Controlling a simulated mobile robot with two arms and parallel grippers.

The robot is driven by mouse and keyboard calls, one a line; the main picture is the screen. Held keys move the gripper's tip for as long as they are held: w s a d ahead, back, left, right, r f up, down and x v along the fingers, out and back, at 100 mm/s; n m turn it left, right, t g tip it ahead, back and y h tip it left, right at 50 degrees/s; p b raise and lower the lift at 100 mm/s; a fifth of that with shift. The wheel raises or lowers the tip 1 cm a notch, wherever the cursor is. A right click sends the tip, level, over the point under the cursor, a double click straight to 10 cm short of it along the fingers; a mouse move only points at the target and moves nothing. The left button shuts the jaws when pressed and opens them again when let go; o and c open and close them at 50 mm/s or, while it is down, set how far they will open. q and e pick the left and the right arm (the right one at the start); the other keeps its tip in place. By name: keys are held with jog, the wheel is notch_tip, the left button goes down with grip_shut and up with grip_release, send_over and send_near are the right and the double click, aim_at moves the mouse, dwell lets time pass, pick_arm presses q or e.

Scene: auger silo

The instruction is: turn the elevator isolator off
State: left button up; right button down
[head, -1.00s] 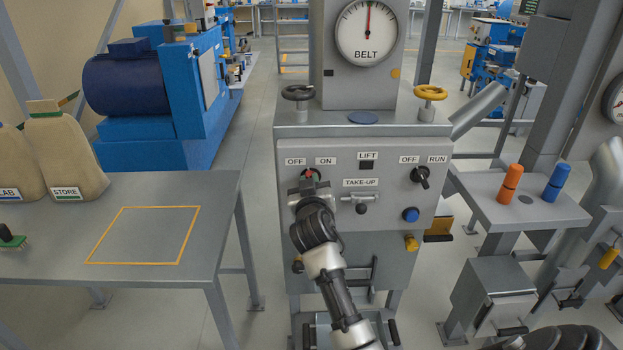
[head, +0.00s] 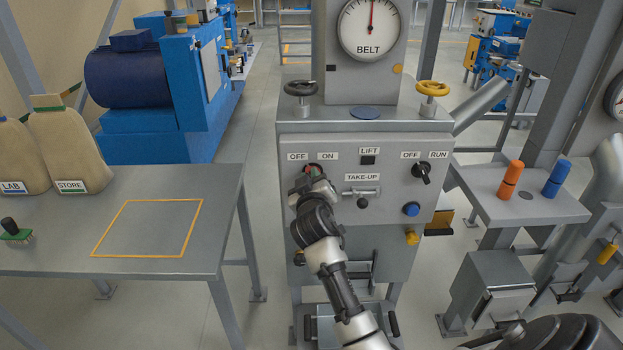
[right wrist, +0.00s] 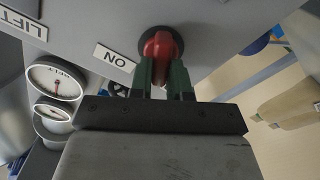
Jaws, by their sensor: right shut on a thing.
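The elevator isolator is a red rotary handle (head: 314,169) on a dark round base, at the upper left of the grey panel (head: 385,210). An OFF label (head: 298,157) and an ON label (head: 328,156) sit above it. My right gripper (head: 313,178) covers most of it in the head view. In the right wrist view the red handle (right wrist: 160,46) stands between the green fingertips of my right gripper (right wrist: 164,72), which is shut on it. The ON label (right wrist: 115,58) shows tilted beside it. I cannot tell its exact pointing direction. My left gripper is not in view.
Beside the isolator are a take-up latch (head: 362,192), a black OFF/RUN knob (head: 422,172) and a blue button (head: 411,209). Black (head: 300,88) and yellow (head: 432,89) handwheels stand on top. A grey table (head: 60,210) is at the left.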

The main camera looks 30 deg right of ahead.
jog(key=shift+r, duration=0.1)
jog(key=c, duration=1.1)
grip_release()
jog(key=b+v, duration=0.1)
jog(key=v, duration=0.9)
jog(key=shift+s+a, duration=0.15)
jog(key=shift+s, duration=0.2)
